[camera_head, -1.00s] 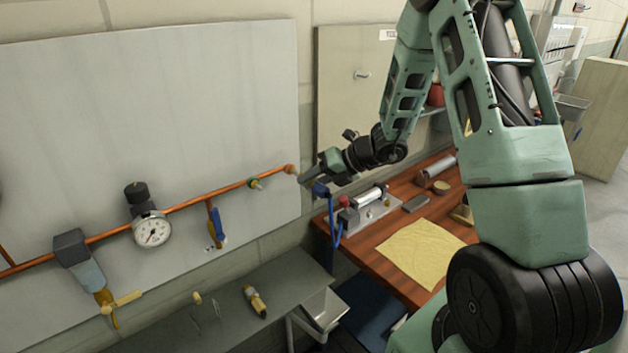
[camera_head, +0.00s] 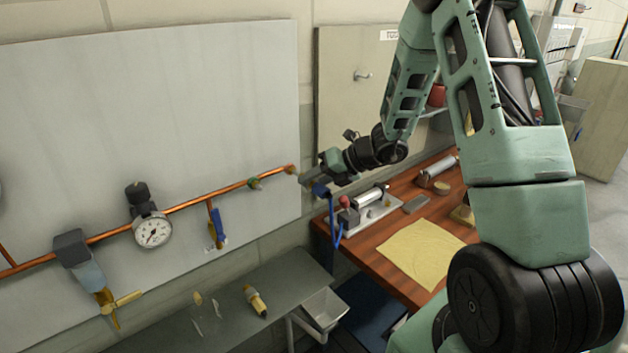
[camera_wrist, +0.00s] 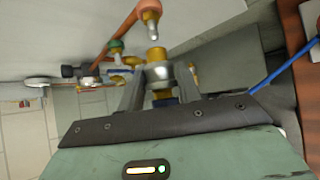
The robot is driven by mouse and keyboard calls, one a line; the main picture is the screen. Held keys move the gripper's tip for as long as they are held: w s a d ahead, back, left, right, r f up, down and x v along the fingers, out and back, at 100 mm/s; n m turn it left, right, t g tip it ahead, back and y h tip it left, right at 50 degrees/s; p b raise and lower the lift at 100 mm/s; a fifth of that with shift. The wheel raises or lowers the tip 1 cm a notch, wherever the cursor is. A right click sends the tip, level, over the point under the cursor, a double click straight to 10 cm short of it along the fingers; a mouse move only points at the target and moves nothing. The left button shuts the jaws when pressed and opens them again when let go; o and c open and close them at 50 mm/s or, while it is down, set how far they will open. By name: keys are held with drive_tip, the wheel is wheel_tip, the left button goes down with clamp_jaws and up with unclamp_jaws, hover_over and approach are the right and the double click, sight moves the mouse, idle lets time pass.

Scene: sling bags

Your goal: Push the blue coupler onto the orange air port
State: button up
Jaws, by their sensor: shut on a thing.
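The orange air port (camera_head: 291,169) is at the right end of the copper pipe on the grey wall panel. In the wrist view its orange ring (camera_wrist: 150,8) carries a silver nipple pointing toward my gripper. My gripper (camera_head: 308,178) is shut on the blue coupler (camera_head: 320,189), just right of the port. In the wrist view the coupler's metal body (camera_wrist: 158,73) sits between my fingers, its brass end facing the nipple with a small gap visible. Most of its blue part is hidden behind my gripper.
A green-ringed port (camera_head: 254,183) sits left along the same pipe, near a gauge (camera_head: 152,231). A blue hose (camera_head: 332,220) hangs from the coupler beside a wooden bench (camera_head: 376,285). A grey shelf (camera_head: 225,325) runs below the panel.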

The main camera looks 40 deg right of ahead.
drive_tip(key=shift+w+p, duration=0.4)
drive_tip(key=shift+w, duration=1.25)
drive_tip(key=o, duration=1.2)
drive_tip(key=shift+c, duration=0.2)
drive_tip(key=shift+s, duration=0.1)
drive_tip(key=b+v, duration=0.3)
drive_tip(key=v, duration=1.4)
drive_tip(key=shift+b, duration=0.35)
drive_tip(key=shift+d+r, duration=0.1)
drive_tip(key=shift+r, duration=0.05)
